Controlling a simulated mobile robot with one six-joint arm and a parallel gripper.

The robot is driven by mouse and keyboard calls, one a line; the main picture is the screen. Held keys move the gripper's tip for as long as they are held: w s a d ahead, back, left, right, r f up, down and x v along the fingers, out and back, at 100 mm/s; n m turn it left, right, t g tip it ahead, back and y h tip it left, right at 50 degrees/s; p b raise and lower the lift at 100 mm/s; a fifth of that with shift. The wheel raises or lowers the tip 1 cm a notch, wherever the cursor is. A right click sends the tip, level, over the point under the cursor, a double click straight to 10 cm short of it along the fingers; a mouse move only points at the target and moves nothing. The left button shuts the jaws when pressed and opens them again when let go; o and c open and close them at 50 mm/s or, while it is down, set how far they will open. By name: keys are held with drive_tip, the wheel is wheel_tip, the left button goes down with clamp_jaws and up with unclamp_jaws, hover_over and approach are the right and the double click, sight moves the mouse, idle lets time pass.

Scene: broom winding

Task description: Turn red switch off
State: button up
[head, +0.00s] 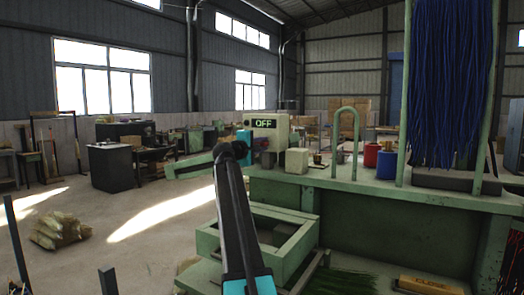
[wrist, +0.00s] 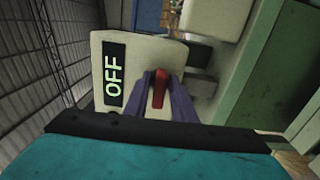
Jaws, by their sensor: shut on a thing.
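The switch box, a pale box with a lit "OFF" sign (head: 263,124), stands on the green machine's top in the head view. The box face (wrist: 140,60) fills the middle of the wrist view, with its "OFF" sign to the left. The red switch (wrist: 159,90) stands out from that face, right of the sign. My gripper (wrist: 160,82) is shut on the red switch, with one dark finger on each side of it. In the head view the arm and the gripper's teal body hide part of the box and most of the switch.
A small pale box (head: 297,161), a green bent pipe (head: 345,112) and red and blue spools (head: 386,165) stand right of the switch box. Blue bristles (head: 450,80) hang further right. A green open tray (head: 290,250) lies below. The floor at left is mostly clear.

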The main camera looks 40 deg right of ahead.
drive_tip(key=shift+f, duration=0.1)
idle(0.4)
drive_tip(key=o, duration=0.8)
drive_tip(key=shift+a, duration=0.1)
drive_tip(key=b+v, duration=0.1)
drive_tip(key=v, duration=1.2)
drive_tip(key=shift+s+a+b, duration=0.1)
drive_tip(key=shift+a+b, duration=0.2)
drive_tip(key=shift+b, duration=0.05)
